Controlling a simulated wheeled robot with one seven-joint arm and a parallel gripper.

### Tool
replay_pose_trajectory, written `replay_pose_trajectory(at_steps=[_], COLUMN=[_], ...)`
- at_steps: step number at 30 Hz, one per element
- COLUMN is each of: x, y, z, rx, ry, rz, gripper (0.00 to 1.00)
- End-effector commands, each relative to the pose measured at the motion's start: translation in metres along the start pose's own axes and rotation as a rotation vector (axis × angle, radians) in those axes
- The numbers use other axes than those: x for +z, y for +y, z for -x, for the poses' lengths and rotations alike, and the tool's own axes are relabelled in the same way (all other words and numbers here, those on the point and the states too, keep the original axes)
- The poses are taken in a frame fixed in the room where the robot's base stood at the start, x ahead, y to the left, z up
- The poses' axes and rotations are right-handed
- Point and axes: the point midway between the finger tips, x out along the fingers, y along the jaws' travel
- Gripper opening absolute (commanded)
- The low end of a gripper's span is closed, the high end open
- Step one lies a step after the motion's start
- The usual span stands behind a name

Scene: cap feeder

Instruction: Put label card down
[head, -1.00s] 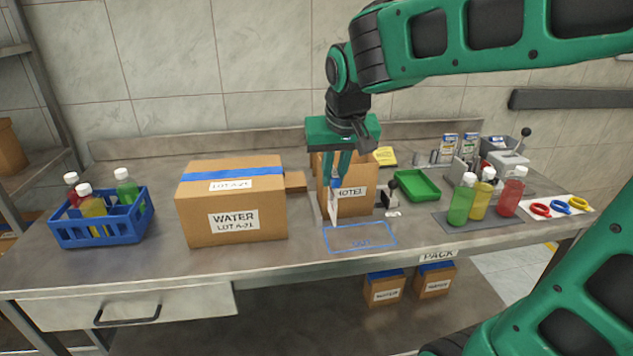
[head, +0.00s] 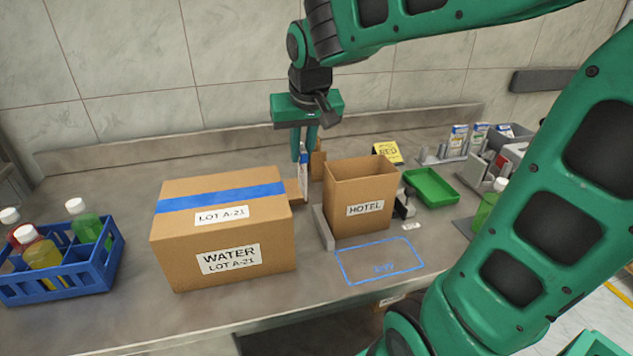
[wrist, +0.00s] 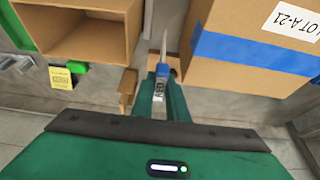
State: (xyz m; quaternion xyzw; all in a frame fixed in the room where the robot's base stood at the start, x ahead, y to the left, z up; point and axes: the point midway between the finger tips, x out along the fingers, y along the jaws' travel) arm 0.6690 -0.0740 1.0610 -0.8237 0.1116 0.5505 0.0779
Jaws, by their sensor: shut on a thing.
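My gripper (head: 303,155) is shut on a thin label card (head: 303,183), white with a blue band near the top. The card hangs upright below the fingers, above the gap between the WATER carton and the open HOTEL box. In the wrist view, my gripper (wrist: 161,78) points into this gap and the card (wrist: 164,46) shows nearly edge-on between the fingers. A small brown block-like thing (head: 297,189) lies behind the gap on the table, partly hidden by the carton and card. I cannot tell whether the card touches anything.
The WATER carton (head: 222,238) stands left and the HOTEL box (head: 360,200) right, with a grey upright plate (head: 323,229) beside it. A blue outline (head: 380,262) marks bare table in front. A green tray (head: 432,188), yellow sign (head: 387,152) and blue bottle crate (head: 62,275) stand around.

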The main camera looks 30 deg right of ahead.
Motion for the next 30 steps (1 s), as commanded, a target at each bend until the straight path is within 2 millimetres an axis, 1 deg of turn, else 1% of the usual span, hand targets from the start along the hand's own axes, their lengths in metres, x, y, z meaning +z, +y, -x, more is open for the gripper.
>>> replay_pose_trajectory(at_steps=[1,3,9,12,15,20,27,30], x=[-0.004,-0.011,-0.03,-0.038,-0.045,-0.049,-0.036,-0.034], y=[0.009,0.021,0.05,0.061,0.069,0.074,0.074,0.074], z=[-0.009,-0.022,-0.055,-0.069,-0.08,-0.087,-0.115,-0.123], rx=[0.004,0.005,0.007,0.006,0.005,0.006,0.005,0.005], ry=[-0.005,-0.006,-0.005,-0.004,-0.003,-0.001,-0.004,-0.003], rz=[-0.007,-0.011,-0.015,-0.014,-0.012,-0.012,-0.01,-0.01], gripper=[0.0,0.0,0.0,0.0,0.0,0.0,0.0,0.0])
